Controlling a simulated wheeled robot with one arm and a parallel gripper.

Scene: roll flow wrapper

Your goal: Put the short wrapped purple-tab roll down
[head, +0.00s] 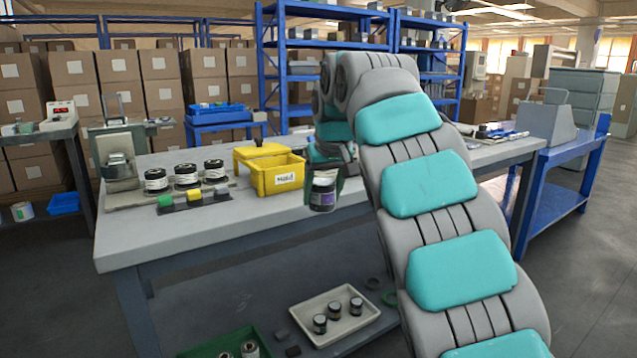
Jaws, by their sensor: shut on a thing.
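My gripper (324,178) is shut on a short dark roll with a pale wrap and a purple patch, the purple-tab roll (323,194). It holds the roll upright near the front edge of the grey workbench (200,225), just right of a yellow bin (281,178). The roll's upper part is partly hidden by the fingers. I cannot tell whether it touches the bench. My arm hides the bench behind and right of it.
Three dark rolls (187,175) stand in a row on the bench left of the yellow bin, behind green, yellow and grey blocks (193,197). A grey device (118,160) stands at the bench's left end. Below, a white tray (303,309) holds several rolls. The bench's front left is clear.

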